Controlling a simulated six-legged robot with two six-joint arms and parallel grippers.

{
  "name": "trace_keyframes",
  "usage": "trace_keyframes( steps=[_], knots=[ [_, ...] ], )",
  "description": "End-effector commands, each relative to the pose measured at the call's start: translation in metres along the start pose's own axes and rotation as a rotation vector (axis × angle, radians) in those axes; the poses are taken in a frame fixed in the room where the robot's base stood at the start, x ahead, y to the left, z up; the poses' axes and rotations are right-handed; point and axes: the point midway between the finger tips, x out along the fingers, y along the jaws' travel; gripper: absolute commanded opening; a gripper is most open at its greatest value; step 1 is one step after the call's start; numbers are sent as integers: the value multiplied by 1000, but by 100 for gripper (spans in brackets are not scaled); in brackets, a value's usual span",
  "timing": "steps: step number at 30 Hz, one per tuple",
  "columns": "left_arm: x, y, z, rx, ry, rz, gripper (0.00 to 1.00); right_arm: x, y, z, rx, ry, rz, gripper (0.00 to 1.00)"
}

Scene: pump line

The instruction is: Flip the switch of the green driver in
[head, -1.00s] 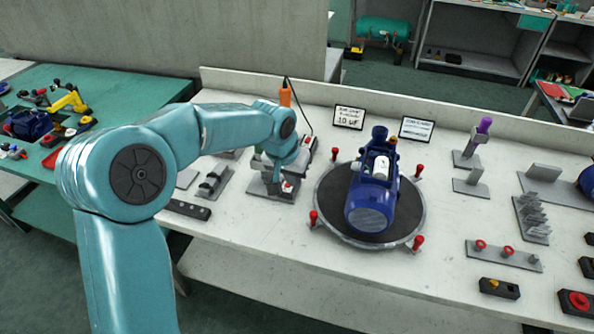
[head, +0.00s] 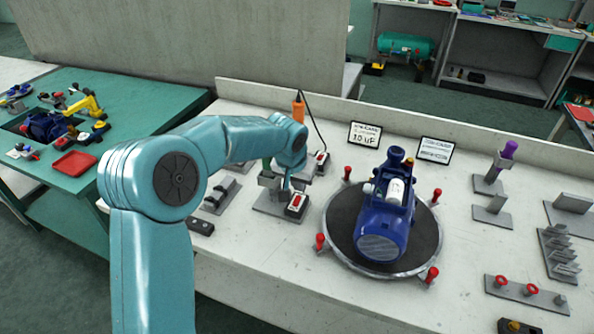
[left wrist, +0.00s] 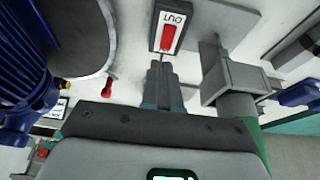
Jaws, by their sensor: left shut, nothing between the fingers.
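The green driver (head: 266,164) stands in a grey holder (head: 268,182) on the white bench, mostly hidden behind my left arm. Its switch box (head: 296,204), dark with a white plate and a red rocker, sits at the holder's front right. In the left wrist view the switch (left wrist: 170,36) shows the label OUT, upside down. My left gripper (head: 286,189) is shut and empty, its tips (left wrist: 160,66) just by the near edge of the switch box. I cannot tell whether they touch it. The grey holder (left wrist: 236,76) is right of the fingers in that view. My right gripper is out of view.
An orange driver (head: 298,110) with a cable stands behind, with another switch box (head: 322,158) near it. A round turntable (head: 340,247) with a blue pump (head: 386,215) and red knobs is close on the right. Two signs (head: 365,135) stand behind it.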

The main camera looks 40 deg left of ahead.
Motion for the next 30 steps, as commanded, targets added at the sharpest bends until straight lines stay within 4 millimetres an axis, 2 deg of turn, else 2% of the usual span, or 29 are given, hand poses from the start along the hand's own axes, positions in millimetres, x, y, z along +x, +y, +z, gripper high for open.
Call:
trace_keyframes(
  steps=[3, 7, 20, 28, 29, 30],
  knots=[
    [19, 0, 3, 0, -3, 0, 0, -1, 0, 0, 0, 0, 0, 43],
    [32, 1, 4, 0, -1, 0, 0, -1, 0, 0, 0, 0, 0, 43],
    [38, 1, 3, 0, 1, 0, 0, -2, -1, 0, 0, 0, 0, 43],
    [41, 1, 4, -1, -125, -1, 0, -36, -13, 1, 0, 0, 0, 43],
    [45, 1, 5, -2, -143, 0, 0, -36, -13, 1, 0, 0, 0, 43],
    [55, 1, 8, -1, -143, 0, 0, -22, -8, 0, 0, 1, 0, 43]
  ],
)
